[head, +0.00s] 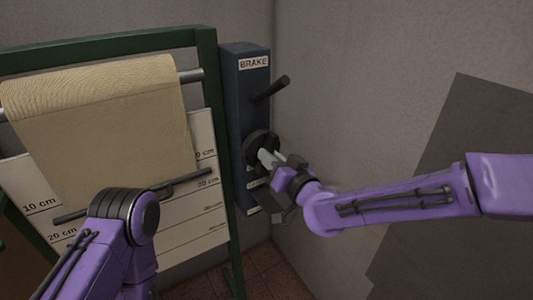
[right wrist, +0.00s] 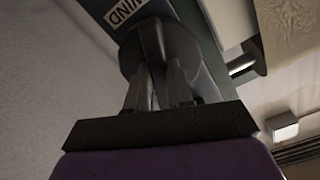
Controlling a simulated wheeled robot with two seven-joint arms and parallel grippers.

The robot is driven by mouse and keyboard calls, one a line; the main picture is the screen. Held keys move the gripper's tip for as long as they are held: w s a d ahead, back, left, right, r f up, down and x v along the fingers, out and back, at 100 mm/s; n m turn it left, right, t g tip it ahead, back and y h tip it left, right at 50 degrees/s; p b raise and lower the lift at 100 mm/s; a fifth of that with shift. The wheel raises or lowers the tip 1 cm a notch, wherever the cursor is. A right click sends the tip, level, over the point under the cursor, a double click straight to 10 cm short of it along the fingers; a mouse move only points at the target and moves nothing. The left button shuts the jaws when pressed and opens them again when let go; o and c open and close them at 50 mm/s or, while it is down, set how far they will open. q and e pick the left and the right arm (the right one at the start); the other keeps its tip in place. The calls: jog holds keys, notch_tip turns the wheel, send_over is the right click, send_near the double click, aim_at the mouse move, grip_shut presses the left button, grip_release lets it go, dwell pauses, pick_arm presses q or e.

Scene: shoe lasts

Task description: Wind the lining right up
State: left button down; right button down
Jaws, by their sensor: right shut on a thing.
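The lining (head: 95,115) is a beige cloth hanging from a metal roller (head: 190,76) in a green frame. A dark bar (head: 185,183) at its lower edge crosses the marked board between the 10 cm and 20 cm lines. My right gripper (head: 268,156) is shut on the dark round winding knob (head: 259,140) on the blue box. In the right wrist view its fingers (right wrist: 160,85) close on the knob (right wrist: 170,45), below a label ending in "IND". My left arm shows at the bottom of the head view, but its gripper is out of sight.
The blue box (head: 238,85) stands at the frame's right side. A dark brake lever (head: 270,89) sticks out of it above the knob, under a BRAKE label. The white marked board (head: 195,235) is behind the lining. A grey wall is close on the right.

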jog(key=m, duration=0.4)
jog(key=m+b, duration=0.1)
jog(key=m, duration=0.3)
jog(key=m+b, duration=0.1)
jog(key=m, duration=0.3)
jog(key=shift+f+m, duration=0.25)
jog(key=shift+m, duration=0.05)
jog(key=c, duration=0.9)
grip_release()
jog(key=shift+r, duration=0.2)
jog(key=shift+s, duration=0.15)
jog(key=v, duration=1)
